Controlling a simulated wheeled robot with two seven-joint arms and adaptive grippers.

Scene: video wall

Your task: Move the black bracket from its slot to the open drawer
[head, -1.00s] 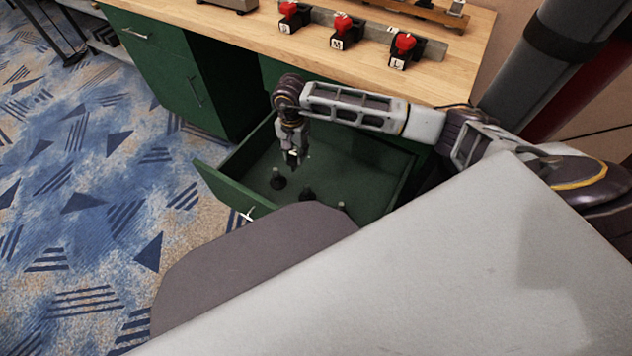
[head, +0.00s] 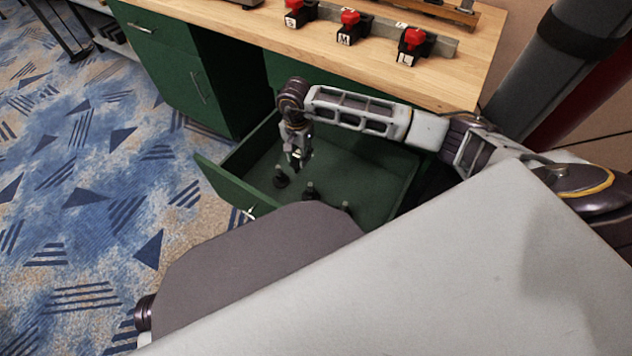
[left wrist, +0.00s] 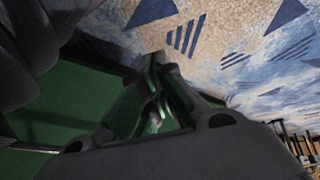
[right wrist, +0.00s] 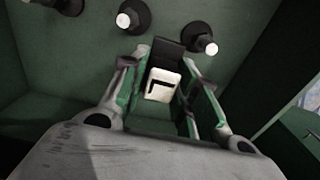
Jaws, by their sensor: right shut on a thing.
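My right gripper (head: 299,160) hangs pointing down over the open green drawer (head: 232,190). In the right wrist view its fingers (right wrist: 160,80) are shut on the black bracket (right wrist: 167,54), which has a white face with a black L-shaped mark. The bracket is too small to make out clearly in the head view. Pegs stand close beyond it in the right wrist view; whether it touches anything is unclear. My left gripper (left wrist: 162,68) shows only in its wrist view, its fingertips together with nothing visible between them, carpet beyond.
Several dark pegs with pale tips, one of them here (head: 281,178), stand on the drawer floor. Black holders with red tops (head: 412,42), marked S, M and L, line a grey rail on the wooden desk (head: 440,85). Patterned carpet lies open at left.

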